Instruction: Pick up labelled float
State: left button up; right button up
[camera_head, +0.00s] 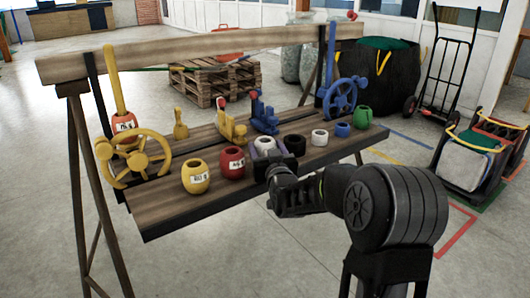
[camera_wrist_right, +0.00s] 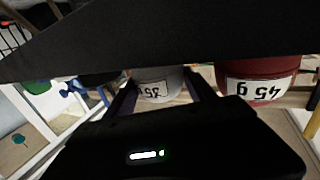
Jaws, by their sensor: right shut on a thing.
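A pale grey-white float (camera_head: 265,143) with a label stands in the row on the wooden bench. My right gripper (camera_head: 267,157) is shut on it from the front and hides part of it. In the right wrist view the pale float (camera_wrist_right: 155,84) sits between the two fingers, its label upside down and reading about 35 g. I cannot tell whether it touches the bench. A red float (camera_head: 232,163) labelled 45 g stands just left of it, and in the right wrist view it is at the right (camera_wrist_right: 262,82). A yellow labelled float (camera_head: 196,177) is farther left. My left gripper is not in view.
Right of the gripper stand a black float (camera_head: 295,145), a white one (camera_head: 319,138), a blue one (camera_head: 342,130) and a green one (camera_head: 362,118). Yellow (camera_head: 136,158) and blue (camera_head: 341,97) handwheels flank the bench (camera_head: 170,215). A beam (camera_head: 200,52) spans behind.

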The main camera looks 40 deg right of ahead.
jog(key=shift+r, duration=0.15)
notch_tip(320, 180, up, 10)
jog(key=p, duration=0.2)
jog(key=shift+p, duration=0.3)
jog(key=shift+a, duration=0.1)
dwell(0.5)
